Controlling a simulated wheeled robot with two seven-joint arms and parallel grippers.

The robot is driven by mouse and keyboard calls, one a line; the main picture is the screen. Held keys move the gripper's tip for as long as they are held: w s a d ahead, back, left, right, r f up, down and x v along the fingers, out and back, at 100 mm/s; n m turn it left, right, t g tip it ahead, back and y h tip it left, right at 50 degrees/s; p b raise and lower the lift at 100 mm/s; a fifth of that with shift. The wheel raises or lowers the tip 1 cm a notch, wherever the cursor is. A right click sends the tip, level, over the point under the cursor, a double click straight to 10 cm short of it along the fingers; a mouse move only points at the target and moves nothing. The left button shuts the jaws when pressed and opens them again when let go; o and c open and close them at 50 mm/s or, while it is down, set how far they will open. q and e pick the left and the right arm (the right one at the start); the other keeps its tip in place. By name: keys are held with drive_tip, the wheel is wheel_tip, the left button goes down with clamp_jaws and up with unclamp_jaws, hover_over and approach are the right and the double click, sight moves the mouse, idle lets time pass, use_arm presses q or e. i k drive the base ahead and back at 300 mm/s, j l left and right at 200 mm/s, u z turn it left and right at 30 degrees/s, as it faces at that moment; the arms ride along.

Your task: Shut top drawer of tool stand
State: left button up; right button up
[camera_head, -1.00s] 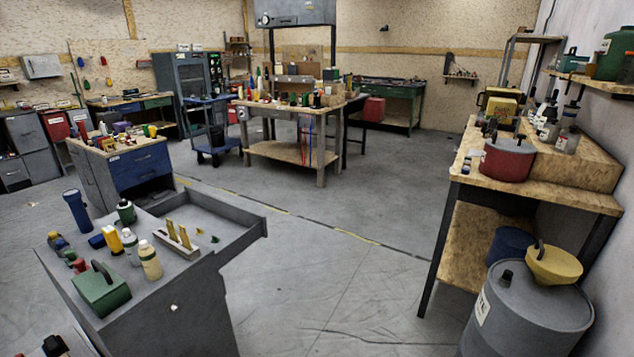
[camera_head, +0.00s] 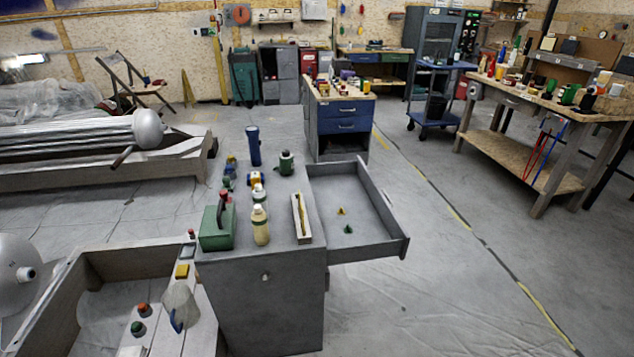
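The grey tool stand (camera_head: 262,310) stands in the lower middle of the head view. Its top drawer (camera_head: 375,247) is pulled out toward the right, with a small yellow piece (camera_head: 341,211) and a small green piece (camera_head: 348,229) inside. On the stand's top are a green box with a handle (camera_head: 217,228), a cream bottle (camera_head: 260,225), a blue flashlight (camera_head: 253,146), a dark green canister (camera_head: 286,162) and a pale holder with a yellow strip (camera_head: 301,218). Neither of my grippers is in view.
A wooden frame with bottles and coloured caps (camera_head: 140,320) sits close to the stand's left. A blue drawer cabinet (camera_head: 340,120) stands behind it. A workbench (camera_head: 540,110) is at the right. The floor right of the open drawer is clear.

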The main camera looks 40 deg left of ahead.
sight(378, 232)
drive_tip(key=i+l+u, duration=0.2)
drive_tip(key=u, duration=0.25)
drive_tip(key=i+l+u, duration=0.55)
drive_tip(key=l+u, duration=0.15)
drive_tip(key=u, duration=0.2)
drive_tip(key=i+l+u, duration=0.1)
drive_tip(key=l+u, duration=0.3)
drive_tip(key=i+l+u, duration=0.1)
drive_tip(key=l, duration=0.75)
drive_tip(key=i+l+u, duration=0.15)
drive_tip(key=l, duration=0.65)
drive_tip(key=i, duration=0.3)
drive_tip(key=i+l+u, duration=0.1)
